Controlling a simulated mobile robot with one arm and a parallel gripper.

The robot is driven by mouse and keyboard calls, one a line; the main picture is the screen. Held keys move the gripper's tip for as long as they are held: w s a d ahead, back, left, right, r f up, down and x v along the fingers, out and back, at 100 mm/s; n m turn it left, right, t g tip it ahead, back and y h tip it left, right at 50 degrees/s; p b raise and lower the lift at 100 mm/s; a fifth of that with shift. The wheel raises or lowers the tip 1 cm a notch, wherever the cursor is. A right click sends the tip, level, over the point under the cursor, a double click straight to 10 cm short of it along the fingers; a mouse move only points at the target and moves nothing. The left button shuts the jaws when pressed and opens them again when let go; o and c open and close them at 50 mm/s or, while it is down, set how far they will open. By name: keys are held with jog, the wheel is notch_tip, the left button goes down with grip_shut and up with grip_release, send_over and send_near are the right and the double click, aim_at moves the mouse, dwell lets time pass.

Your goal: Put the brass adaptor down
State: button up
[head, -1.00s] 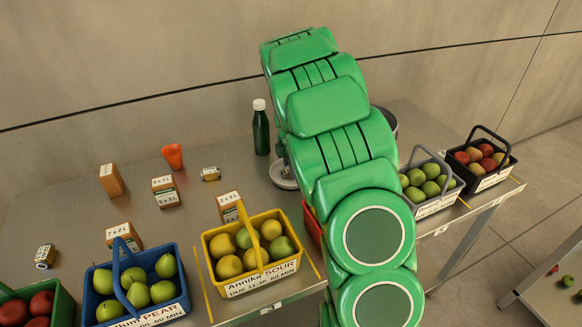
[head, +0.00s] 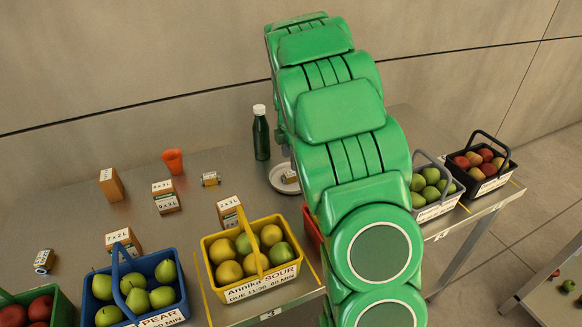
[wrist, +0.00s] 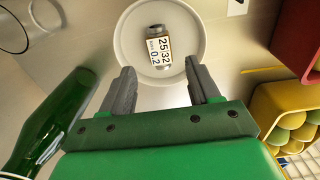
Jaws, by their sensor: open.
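A brass adaptor (wrist: 158,50) with a white number label lies in the round white dish (wrist: 127,45), at the top middle of the wrist view. In the head view the adaptor (head: 290,177) and the dish (head: 279,186) show just left of my arm. My gripper (wrist: 163,84) is open and empty. Its two grey fingers stand apart at the dish's near side in the picture, short of the adaptor and not touching it. In the head view my arm hides the gripper.
A green bottle (head: 261,133) stands close to the dish; in the wrist view it (wrist: 50,122) is left of the gripper. A yellow basket (head: 253,260) and a mostly hidden red one (wrist: 301,40) are nearby. Boxes and other brass fittings (head: 210,178) stand further left.

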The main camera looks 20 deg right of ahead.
aim_at(291, 174)
jog(key=shift+r, duration=2.75)
jog(key=shift+o, duration=0.5)
dwell(0.8)
